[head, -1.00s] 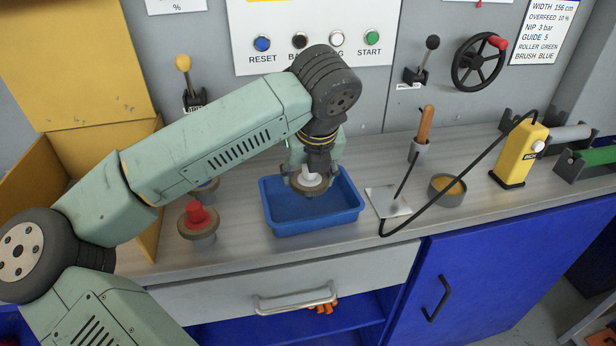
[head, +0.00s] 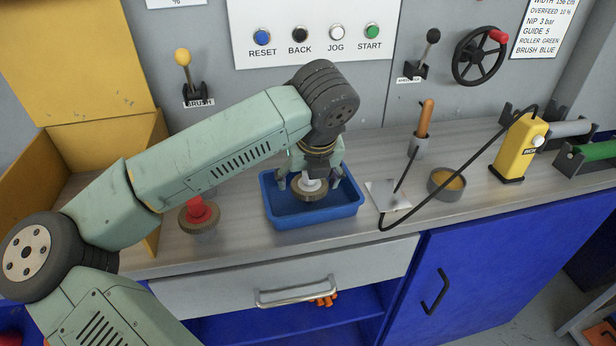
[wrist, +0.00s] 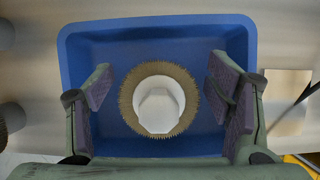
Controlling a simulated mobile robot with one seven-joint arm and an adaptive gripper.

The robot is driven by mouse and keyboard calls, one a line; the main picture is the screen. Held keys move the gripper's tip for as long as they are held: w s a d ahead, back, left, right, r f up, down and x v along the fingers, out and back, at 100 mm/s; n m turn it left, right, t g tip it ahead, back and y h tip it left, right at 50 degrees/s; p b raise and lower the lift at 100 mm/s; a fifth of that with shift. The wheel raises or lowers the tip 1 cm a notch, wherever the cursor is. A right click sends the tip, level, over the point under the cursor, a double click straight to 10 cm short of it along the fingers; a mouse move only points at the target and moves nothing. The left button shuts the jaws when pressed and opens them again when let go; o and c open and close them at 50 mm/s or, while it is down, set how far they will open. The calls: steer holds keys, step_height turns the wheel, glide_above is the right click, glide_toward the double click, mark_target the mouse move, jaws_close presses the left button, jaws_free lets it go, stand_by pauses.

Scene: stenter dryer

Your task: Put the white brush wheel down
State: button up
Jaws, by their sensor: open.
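The white brush wheel (head: 309,188) has a white hub and a ring of tan bristles. It is in the blue tray (head: 345,210) on the bench. In the wrist view the wheel (wrist: 158,106) lies between my fingers, with a gap on each side, over the tray floor (wrist: 155,50). My gripper (head: 310,183) is open above and around the wheel, fingers pointing down. The wrist view also shows my gripper's spread fingers (wrist: 160,100). Whether the wheel lies fully flat on the tray floor is hard to tell.
A red-hubbed brush wheel (head: 199,213) stands left of the tray. Right of it are a metal plate (head: 388,195) with a black cable, a round tin (head: 446,184), a wooden-handled tool (head: 425,120) in a holder and a yellow device (head: 521,150). A yellow box (head: 30,180) stands at left.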

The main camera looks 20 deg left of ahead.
steer(key=shift+r, duration=0.1)
steer(key=shift+r+p, duration=0.25)
steer(key=shift+p, duration=0.2)
steer(key=shift+s+d+r+b, duration=0.1)
steer(key=shift+s+r+b, duration=0.05)
steer(key=shift+r+b, duration=0.2)
steer(key=b+v, duration=0.1)
steer(key=v, duration=1)
steer(key=shift+b, duration=0.4)
steer(key=shift+d+f, duration=0.1)
